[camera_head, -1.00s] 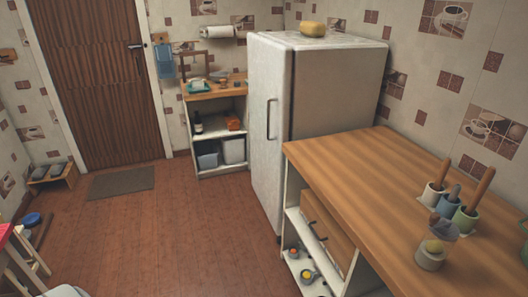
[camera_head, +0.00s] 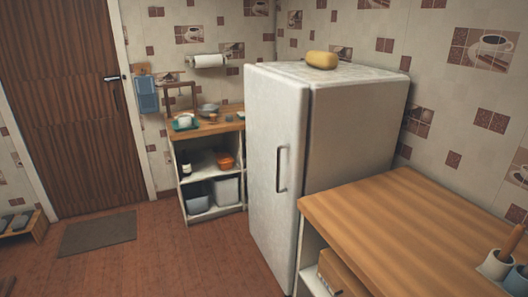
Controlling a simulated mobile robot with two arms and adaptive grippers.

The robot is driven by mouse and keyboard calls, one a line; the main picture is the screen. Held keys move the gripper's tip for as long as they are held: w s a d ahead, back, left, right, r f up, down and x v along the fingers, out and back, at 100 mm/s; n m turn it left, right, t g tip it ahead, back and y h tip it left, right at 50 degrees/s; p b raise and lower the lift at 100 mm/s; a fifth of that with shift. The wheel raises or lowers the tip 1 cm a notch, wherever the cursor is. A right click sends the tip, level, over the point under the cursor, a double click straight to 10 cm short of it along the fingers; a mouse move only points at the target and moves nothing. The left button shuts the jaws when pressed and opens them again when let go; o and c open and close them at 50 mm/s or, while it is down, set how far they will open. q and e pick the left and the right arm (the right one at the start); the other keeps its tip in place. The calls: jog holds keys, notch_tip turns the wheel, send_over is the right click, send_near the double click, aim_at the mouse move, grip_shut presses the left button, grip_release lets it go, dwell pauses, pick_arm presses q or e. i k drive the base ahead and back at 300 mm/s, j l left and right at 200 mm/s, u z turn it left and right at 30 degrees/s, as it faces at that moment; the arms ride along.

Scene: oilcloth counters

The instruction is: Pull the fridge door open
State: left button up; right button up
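The white fridge (camera_head: 350,130) stands upright in the middle of the view, between the small shelf unit and the wooden counter. Its door (camera_head: 268,170) faces left and is closed. A dark vertical bar handle (camera_head: 282,168) sits on the door near its right edge, the edge nearest the counter. Neither of my grippers shows in the view, and nothing is touching the handle.
A wooden counter (camera_head: 400,225) adjoins the fridge at the lower right. A shelf unit (camera_head: 178,160) with bins and dishes stands behind the fridge, left of it. The floor (camera_head: 180,255) before the door is clear, apart from a dark mat (camera_head: 98,234). A yellow item (camera_head: 322,60) lies on the fridge.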

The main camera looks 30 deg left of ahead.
aim_at(276, 104)
jog(key=i+j, duration=0.1)
jog(key=j, duration=0.35)
jog(key=i+j, duration=0.15)
jog(key=j, duration=0.25)
jog(key=i+j, duration=0.1)
jog(key=j, duration=0.35)
jog(key=i+j, duration=0.1)
jog(key=j, duration=0.35)
jog(key=i+j, duration=0.15)
jog(key=j, duration=0.25)
jog(key=i+j+z, duration=0.1)
jog(key=j, duration=0.35)
